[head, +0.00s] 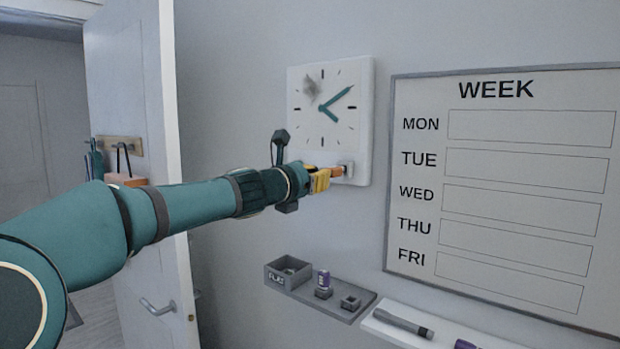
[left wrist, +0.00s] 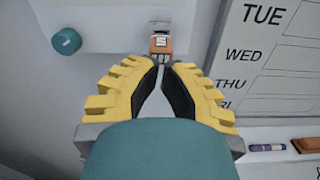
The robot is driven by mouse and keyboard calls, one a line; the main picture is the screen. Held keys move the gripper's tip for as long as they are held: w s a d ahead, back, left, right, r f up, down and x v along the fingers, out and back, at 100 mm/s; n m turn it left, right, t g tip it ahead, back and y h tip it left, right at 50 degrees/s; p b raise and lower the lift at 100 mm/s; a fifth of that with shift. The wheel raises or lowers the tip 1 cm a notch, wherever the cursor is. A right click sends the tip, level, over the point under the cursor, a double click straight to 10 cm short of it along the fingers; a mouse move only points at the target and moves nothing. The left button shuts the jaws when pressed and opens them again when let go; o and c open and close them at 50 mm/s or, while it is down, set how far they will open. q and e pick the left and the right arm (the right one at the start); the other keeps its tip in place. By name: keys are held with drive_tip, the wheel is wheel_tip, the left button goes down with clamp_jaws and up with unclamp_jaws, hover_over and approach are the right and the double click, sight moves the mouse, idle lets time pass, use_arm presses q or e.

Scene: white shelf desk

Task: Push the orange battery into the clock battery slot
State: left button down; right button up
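The orange battery (head: 337,171) is at the lower right of the white wall clock (head: 306,84), with its far end at the small battery slot (head: 347,167). In the left wrist view the battery (left wrist: 160,45) lies just beyond my fingertips, below the pale slot (left wrist: 159,27). My left gripper (head: 325,178) has yellow ribbed fingers with black pads. In the left wrist view its tips (left wrist: 162,64) come nearly together right behind the battery. I cannot tell whether they touch it. How deep the battery sits is unclear. My right gripper is not in view.
The week board (head: 505,180) is right of the clock. A teal knob (left wrist: 66,42) is at left.

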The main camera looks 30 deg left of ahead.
use_arm(q)
drive_tip(key=shift+w+d, duration=0.15)
drive_tip(key=shift+w, duration=0.95)
drive_tip(key=shift+w, duration=0.85)
drive_tip(key=shift+s, duration=0.15)
drive_tip(key=s+a, duration=0.1)
drive_tip(key=s, duration=1.3)
drive_tip(key=shift+s, duration=0.3)
